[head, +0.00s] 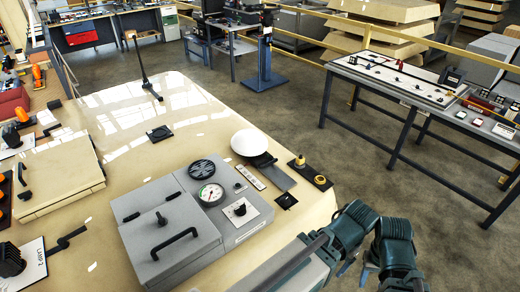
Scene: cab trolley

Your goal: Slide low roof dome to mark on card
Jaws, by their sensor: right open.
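A low white dome (250,143) sits on the cream cab surface, just behind the grey control panel. My right gripper (355,268) is low at the right of the view, beside the cab's corner, partly hidden by my teal arm links. It is open and apart from the dome. My left gripper is not in view.
A grey box with a black handle (172,240) and a gauge (210,194) stand left of the dome. A dark plate with brass fittings (310,175) lies to its right, near the cab edge. Behind the dome the surface is mostly clear, with a black upright rod (143,67).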

